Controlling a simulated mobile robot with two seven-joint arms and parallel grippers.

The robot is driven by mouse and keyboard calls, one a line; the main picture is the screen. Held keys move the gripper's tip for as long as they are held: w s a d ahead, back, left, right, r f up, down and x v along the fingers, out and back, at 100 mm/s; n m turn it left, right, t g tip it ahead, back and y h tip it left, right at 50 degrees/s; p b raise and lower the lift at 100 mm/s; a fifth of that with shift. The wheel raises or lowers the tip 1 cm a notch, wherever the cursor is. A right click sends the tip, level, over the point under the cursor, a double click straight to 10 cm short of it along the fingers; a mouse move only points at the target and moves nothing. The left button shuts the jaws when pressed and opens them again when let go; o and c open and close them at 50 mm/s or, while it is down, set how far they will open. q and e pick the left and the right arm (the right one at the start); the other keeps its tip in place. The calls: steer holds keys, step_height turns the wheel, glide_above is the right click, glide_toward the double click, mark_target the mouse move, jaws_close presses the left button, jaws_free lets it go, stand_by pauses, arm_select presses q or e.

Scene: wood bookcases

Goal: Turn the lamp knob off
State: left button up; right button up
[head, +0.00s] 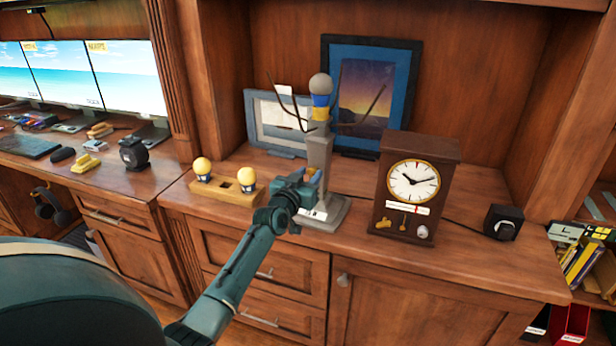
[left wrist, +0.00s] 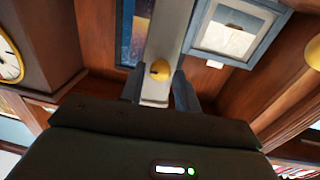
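The lamp stands upright on the cabinet top, with a grey post (head: 318,153), a round grey bulb (head: 320,84) in a blue and yellow socket, and dark curved arms. In the left wrist view the round yellow lamp knob (left wrist: 160,70) sits on the front of the post (left wrist: 170,35). My left gripper (head: 308,178) is at the lower post, just above the base (head: 335,213). In the left wrist view its fingers (left wrist: 159,90) are apart, one on each side of the post near the knob. I cannot tell whether they touch it. My right gripper is out of view.
A wooden clock (head: 416,150) stands right of the lamp, and a black box (head: 503,222) beyond it. A wooden holder (head: 222,193) with two yellow bulbs is on the left. Picture frames (head: 405,90) lean behind. The cabinet's front edge lies below my arm.

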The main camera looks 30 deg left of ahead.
arm_select(q)
jaws_close()
steer(key=shift+n, duration=1.5)
steer(key=n, duration=0.3)
steer(key=shift+a+n, duration=0.1)
steer(key=shift+n, duration=0.2)
steer(key=n, duration=0.6)
steer(key=shift+f, duration=0.15)
steer(key=n, duration=0.3)
steer(key=shift+n, duration=0.3)
steer(key=shift+n+p, duration=0.3)
steer(key=shift+n, duration=0.6)
